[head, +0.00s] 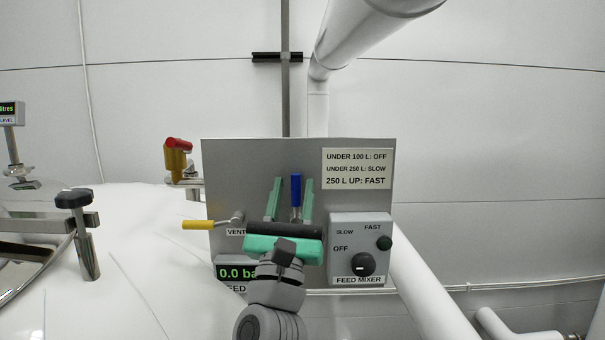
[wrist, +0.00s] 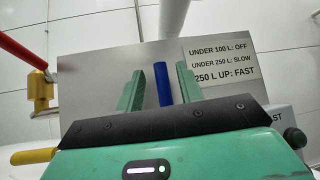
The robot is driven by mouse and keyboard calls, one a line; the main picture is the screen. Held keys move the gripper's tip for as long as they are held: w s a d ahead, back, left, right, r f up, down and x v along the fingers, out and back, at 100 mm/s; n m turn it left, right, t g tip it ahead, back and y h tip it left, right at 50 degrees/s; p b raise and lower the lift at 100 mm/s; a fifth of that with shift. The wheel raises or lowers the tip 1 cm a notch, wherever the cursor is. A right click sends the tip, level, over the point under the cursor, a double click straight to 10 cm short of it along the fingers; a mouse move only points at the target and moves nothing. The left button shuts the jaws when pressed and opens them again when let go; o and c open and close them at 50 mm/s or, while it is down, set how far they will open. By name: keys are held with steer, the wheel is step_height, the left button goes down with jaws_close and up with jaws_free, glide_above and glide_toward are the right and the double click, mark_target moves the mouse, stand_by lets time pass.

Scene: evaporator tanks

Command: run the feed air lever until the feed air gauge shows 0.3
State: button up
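A lever with a blue handle (head: 296,188) stands upright on the grey panel; its label is hidden behind my arm. My gripper (head: 293,181) is open, with one green finger on each side of the blue handle. In the wrist view the blue handle (wrist: 164,86) stands between the two fingers, with visible gaps, closer to the right finger. The gauge (head: 236,272) at the panel's lower left reads 0.0, with its unit and the label below it partly covered by my arm.
A yellow-handled lever (head: 198,225) marked VENT points left beside my gripper. The feed mixer box (head: 360,225) with its knob (head: 362,264) is close on the right, its pointer near OFF. A red-handled valve (head: 178,146) stands behind the panel's left edge.

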mark_target(295, 186)
steer(key=shift+p+x, duration=0.3)
steer(key=shift+x, duration=1.2)
steer(key=shift+d, duration=0.1)
steer(key=shift+c, duration=0.3)
jaws_close()
